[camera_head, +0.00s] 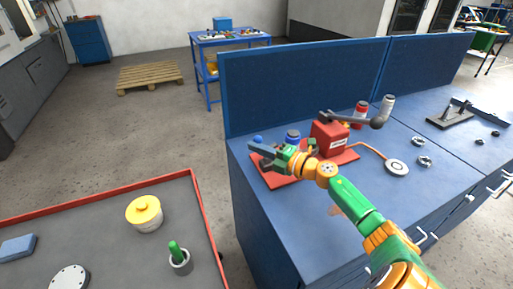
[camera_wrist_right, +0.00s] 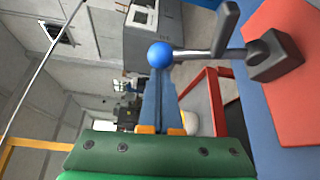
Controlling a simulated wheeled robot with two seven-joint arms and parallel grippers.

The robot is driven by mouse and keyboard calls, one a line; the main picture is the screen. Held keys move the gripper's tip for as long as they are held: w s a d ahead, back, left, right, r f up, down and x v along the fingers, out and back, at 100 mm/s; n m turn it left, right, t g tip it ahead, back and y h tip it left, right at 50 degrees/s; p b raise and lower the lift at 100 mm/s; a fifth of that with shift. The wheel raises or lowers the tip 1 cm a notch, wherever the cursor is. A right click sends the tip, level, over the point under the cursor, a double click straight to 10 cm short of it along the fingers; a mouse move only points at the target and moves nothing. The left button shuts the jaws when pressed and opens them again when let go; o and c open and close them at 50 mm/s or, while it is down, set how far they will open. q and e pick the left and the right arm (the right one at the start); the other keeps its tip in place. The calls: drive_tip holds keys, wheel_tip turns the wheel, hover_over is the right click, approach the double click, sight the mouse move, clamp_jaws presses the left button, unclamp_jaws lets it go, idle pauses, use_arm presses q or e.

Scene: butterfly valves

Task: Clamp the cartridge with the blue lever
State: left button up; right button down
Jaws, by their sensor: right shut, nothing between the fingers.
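The lever with a blue ball knob (camera_head: 258,138) stands at the left end of the red base plate (camera_head: 283,182) on the blue workbench. In the right wrist view the blue knob (camera_wrist_right: 160,55) sits on a silver rod (camera_wrist_right: 205,53) that runs to a dark grey block (camera_wrist_right: 275,58). My right gripper (camera_head: 257,153) is shut and empty close to the lever. In the wrist view its fingertips (camera_wrist_right: 159,85) point at the knob; I cannot tell if they touch it. A blue cylinder (camera_head: 293,136), perhaps the cartridge, shows behind my right wrist. My left gripper is out of view.
A blue panel (camera_head: 300,85) closes the bench's back. A red-rimmed tray (camera_head: 110,190) lies at the left.

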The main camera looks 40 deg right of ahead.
drive_tip(key=shift+s+d+r+m+b, duration=0.1)
drive_tip(key=shift+d+m+b, duration=0.2)
drive_tip(key=shift+b, duration=0.2)
drive_tip(key=shift+d+r, duration=0.1)
drive_tip(key=s+d+m+t+b, duration=0.1)
drive_tip(key=d+m+t+b, duration=0.3)
drive_tip(key=d+m+b, duration=0.2)
drive_tip(key=shift+s+d+r+m+h+b, duration=0.2)
drive_tip(key=shift+s+r+m+h+b, duration=0.1)
drive_tip(key=shift+m+b, duration=0.55)
drive_tip(key=shift+t, duration=0.3)
drive_tip(key=shift+r, duration=0.1)
